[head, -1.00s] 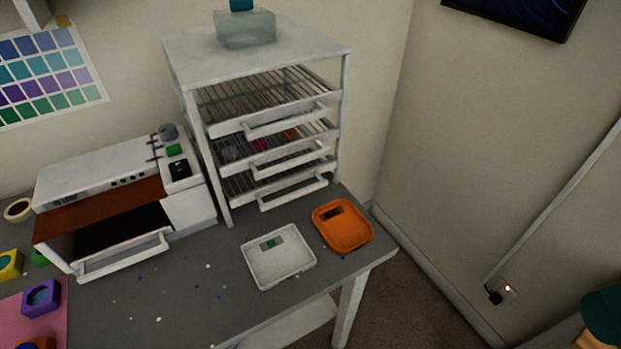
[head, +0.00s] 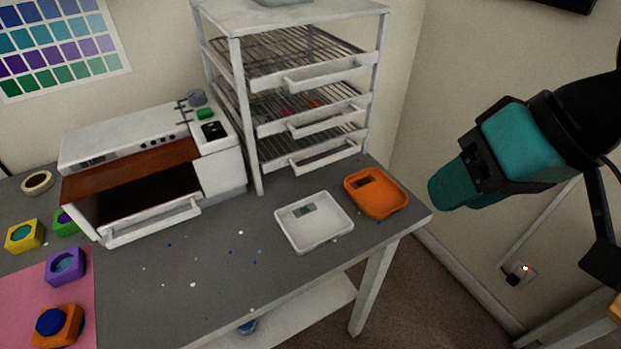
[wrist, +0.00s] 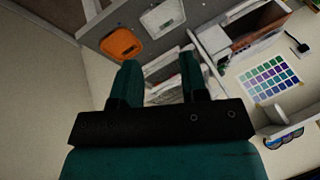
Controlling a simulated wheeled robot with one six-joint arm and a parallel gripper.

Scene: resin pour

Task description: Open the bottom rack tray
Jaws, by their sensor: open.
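The white rack (head: 236,110) stands on the grey table against the wall, with wire trays stacked in it. The bottom rack tray (head: 325,155) is the lowest, with a white handle bar across its front, and it looks pushed in like the others. My gripper (head: 440,193) is at the right of the head view, to the right of the rack and apart from it. In the wrist view my gripper (wrist: 160,80) has its two teal fingers spread and empty, with part of the white rack between and beyond them.
A white scale (head: 325,232) and an orange scale (head: 388,205) sit on the table in front of the rack. A white oven-like machine (head: 120,140) with its front open stands left. Small colored molds (head: 66,265) lie at far left.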

